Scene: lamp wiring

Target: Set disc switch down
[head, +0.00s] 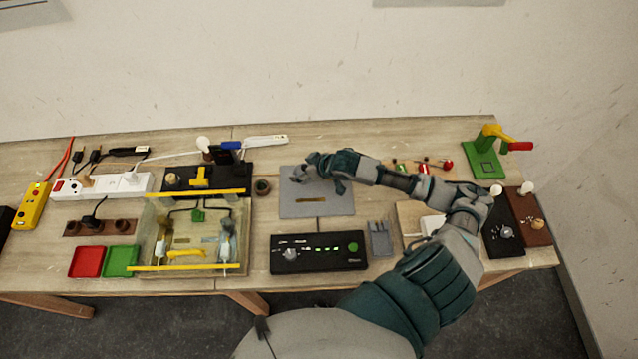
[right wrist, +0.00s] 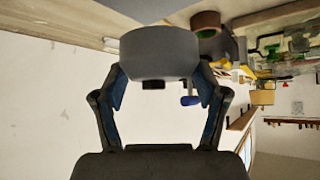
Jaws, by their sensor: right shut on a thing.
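My right gripper (head: 328,166) is over the upper part of the grey mat (head: 318,208). In the right wrist view, my right gripper (right wrist: 160,74) is shut on a thick round grey disc, the disc switch (right wrist: 160,50), with one finger on each side. A small dark block shows on the disc's side facing the palm. In the head view the disc switch (head: 299,173) is small and partly hidden by the fingers. I cannot tell whether it touches the mat. My left gripper is not in view.
A black control box (head: 318,252) with green lights stands in front of the mat. A grey slotted block (head: 380,238) is at the right.

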